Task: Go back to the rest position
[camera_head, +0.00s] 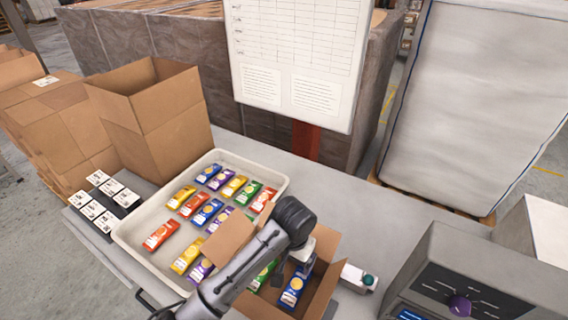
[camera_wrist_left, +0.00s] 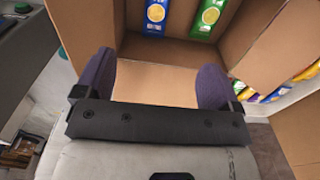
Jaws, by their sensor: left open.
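My left gripper (camera_head: 292,268) is at the mouth of a small open cardboard box (camera_head: 322,286) on the table, partly hidden behind my own arm in the head view. In the left wrist view, its two purple-padded fingers (camera_wrist_left: 155,82) stand wide apart with nothing between them, only bare cardboard beyond. A blue packet (camera_head: 292,290) and a green packet (camera_head: 262,275) lie in the box. They also show past the fingers in the left wrist view, the blue one (camera_wrist_left: 155,16) beside the green one (camera_wrist_left: 209,16). My right gripper is not in view.
A white tray (camera_head: 133,236) of several coloured packets stands left of the box. A taller open carton (camera_head: 178,140) and label cards (camera_head: 104,200) lie beyond. A board on a red post (camera_head: 306,140) rises behind. A grey device with a purple knob (camera_head: 460,305) stands right.

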